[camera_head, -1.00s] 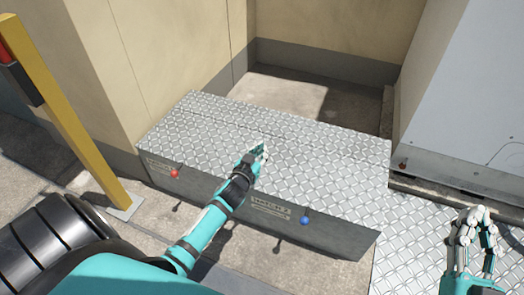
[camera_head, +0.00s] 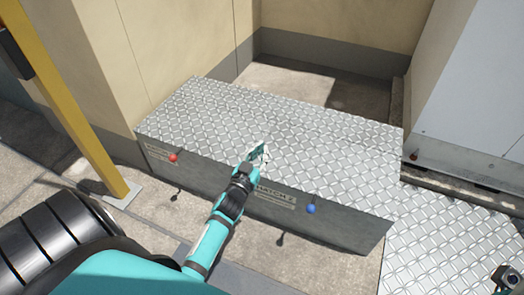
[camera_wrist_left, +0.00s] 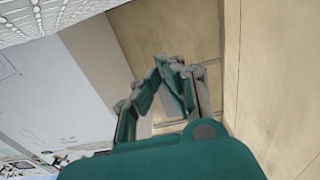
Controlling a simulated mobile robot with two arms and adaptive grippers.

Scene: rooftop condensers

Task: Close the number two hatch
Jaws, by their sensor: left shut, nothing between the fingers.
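A low grey box with a diamond-plate metal top (camera_head: 330,150) stands against the beige wall in the head view. Its top looks flat and down. A label plate (camera_head: 275,198) on its front face seems to read "HATCH 2", partly hidden by my left arm. A blue knob (camera_head: 311,209) is right of that label, and a red knob (camera_head: 173,157) is at the left. My left gripper (camera_head: 260,153) is shut and empty, at the top's front edge; contact is unclear. Its fingers also show in the left wrist view (camera_wrist_left: 172,75). My right gripper (camera_head: 507,278) barely shows at the lower right corner.
A yellow post (camera_head: 75,110) stands on the left. A large grey condenser cabinet (camera_head: 475,95) stands on the right. Diamond-plate flooring (camera_head: 440,245) lies right of the box. A bare concrete recess (camera_head: 315,85) lies behind it.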

